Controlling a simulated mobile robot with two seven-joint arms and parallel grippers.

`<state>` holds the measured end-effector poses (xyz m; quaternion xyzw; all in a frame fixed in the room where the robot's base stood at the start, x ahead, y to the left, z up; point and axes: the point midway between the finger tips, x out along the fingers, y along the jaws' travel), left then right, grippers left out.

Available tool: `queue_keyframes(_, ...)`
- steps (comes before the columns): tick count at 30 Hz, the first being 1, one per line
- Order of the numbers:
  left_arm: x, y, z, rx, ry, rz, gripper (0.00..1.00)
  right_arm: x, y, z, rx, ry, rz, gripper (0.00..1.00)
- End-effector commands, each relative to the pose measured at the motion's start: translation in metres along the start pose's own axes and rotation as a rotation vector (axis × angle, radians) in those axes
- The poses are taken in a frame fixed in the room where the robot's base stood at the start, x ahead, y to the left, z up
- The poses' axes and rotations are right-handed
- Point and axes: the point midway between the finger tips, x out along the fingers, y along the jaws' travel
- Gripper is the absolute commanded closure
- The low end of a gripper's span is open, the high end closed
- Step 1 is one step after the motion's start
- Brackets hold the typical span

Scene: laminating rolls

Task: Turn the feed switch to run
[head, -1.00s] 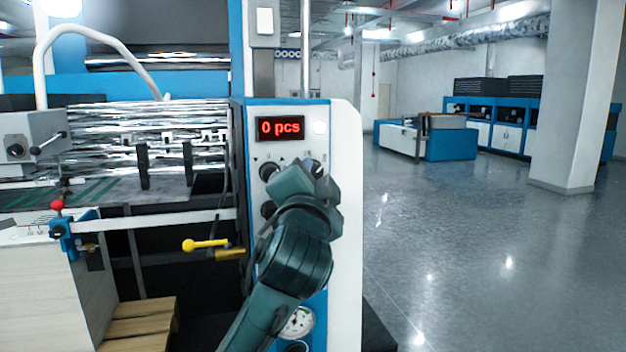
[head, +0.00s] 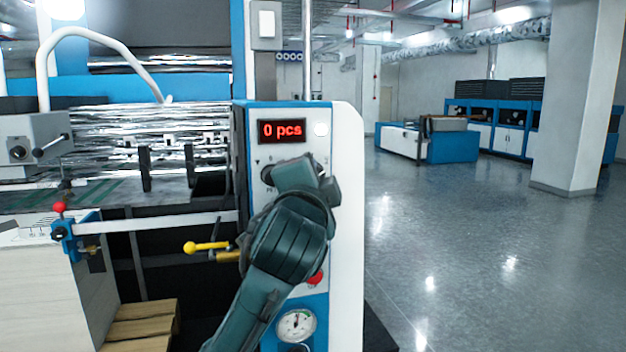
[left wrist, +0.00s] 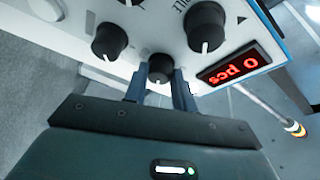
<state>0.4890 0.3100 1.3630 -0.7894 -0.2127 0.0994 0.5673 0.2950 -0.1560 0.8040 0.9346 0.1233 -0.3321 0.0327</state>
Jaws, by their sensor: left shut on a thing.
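The control panel (head: 342,200) of the machine has a red display (head: 281,131) reading "0 pcs". My left gripper (head: 316,170) is at the upper right of its knobs in the head view, hiding the knob there. In the left wrist view the two fingers of my left gripper (left wrist: 161,88) are shut on a small black rotary knob (left wrist: 160,67) with a white pointer mark. Its label cannot be read, so I cannot tell its setting. The display also shows in the left wrist view (left wrist: 237,64), turned over. My right gripper is not in view.
Larger black knobs stand on both sides of the held one, one nearer the display (left wrist: 206,28) and one farther off (left wrist: 110,41). A red button (head: 315,278) and a gauge (head: 296,326) sit lower on the panel. A yellow lever (head: 205,247) sticks out at left. Open floor (head: 440,230) lies right.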

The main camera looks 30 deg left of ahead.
Motion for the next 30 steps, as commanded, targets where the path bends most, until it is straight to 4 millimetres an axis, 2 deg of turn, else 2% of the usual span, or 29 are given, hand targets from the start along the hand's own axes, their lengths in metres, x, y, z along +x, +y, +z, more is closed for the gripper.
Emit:
queue_keyframes(1, 0.000, 0.001, 0.000, 0.002, 0.001, 0.003, 0.97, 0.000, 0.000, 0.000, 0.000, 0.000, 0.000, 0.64)
queue_keyframes(2, 0.000, 0.001, 0.000, 0.002, 0.001, 0.003, 0.71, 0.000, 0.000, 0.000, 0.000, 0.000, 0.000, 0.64)
queue_keyframes(9, 0.000, 0.001, 0.000, 0.000, 0.000, 0.001, 0.52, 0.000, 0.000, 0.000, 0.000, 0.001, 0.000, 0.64)
queue_keyframes(16, -0.001, 0.000, 0.000, 0.000, 0.000, 0.000, 0.52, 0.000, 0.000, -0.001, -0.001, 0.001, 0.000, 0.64)
queue_keyframes(20, -0.009, 0.000, 0.000, -0.001, 0.002, -0.002, 0.52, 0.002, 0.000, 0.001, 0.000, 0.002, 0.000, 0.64)
queue_keyframes(23, -0.024, 0.001, 0.000, -0.003, 0.004, -0.003, 0.52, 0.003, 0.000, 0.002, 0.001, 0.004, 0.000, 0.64)
queue_keyframes(27, -0.057, 0.001, 0.000, -0.005, 0.007, -0.003, 0.52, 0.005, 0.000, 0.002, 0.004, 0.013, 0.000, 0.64)
queue_keyframes(28, -0.058, 0.005, 0.002, -0.006, 0.003, -0.005, 0.52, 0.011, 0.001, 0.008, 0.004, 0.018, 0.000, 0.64)
queue_keyframes(30, -0.064, 0.007, 0.002, -0.008, 0.001, -0.007, 0.52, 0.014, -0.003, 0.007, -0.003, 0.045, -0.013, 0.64)
